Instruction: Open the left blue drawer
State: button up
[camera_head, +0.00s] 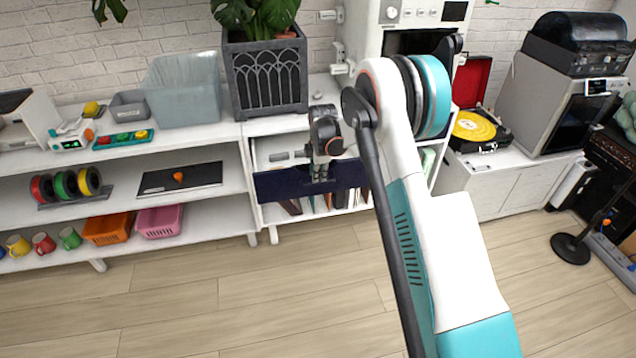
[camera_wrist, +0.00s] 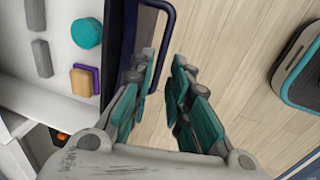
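The blue drawer (camera_head: 300,184) under the white worktop stands pulled out, with its dark blue front forward of the shelf unit. Its white interior (camera_wrist: 60,90) shows in the wrist view. My gripper (camera_head: 320,172) is at the drawer front. In the wrist view, my gripper's (camera_wrist: 163,62) two teal-padded fingers are apart. The dark blue drawer handle (camera_wrist: 169,30) runs down into the gap between them, with the left finger on the drawer side. Contact with the handle is not clear.
Inside the drawer lie a teal round thing (camera_wrist: 87,33), grey blocks (camera_wrist: 41,58) and a yellow-and-purple item (camera_wrist: 84,81). A planter (camera_head: 267,75) stands above, on the worktop. Open shelves (camera_head: 120,215) are at the left. The wooden floor (camera_head: 250,290) in front is clear.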

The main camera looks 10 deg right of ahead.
jog(key=shift+w+f+b, duration=0.15)
jog(key=shift+f+b, duration=0.1)
jog(key=shift+f, duration=0.55)
jog(key=shift+w+f+b, duration=0.15)
jog(key=shift+f+b, duration=0.05)
jog(key=shift+f, duration=0.6)
grip_shut()
jog(key=s, duration=0.5)
jog(key=shift+r, duration=0.1)
jog(key=shift+c, duration=0.8)
grip_release()
jog(key=shift+s, duration=0.1)
jog(key=shift+o, duration=0.8)
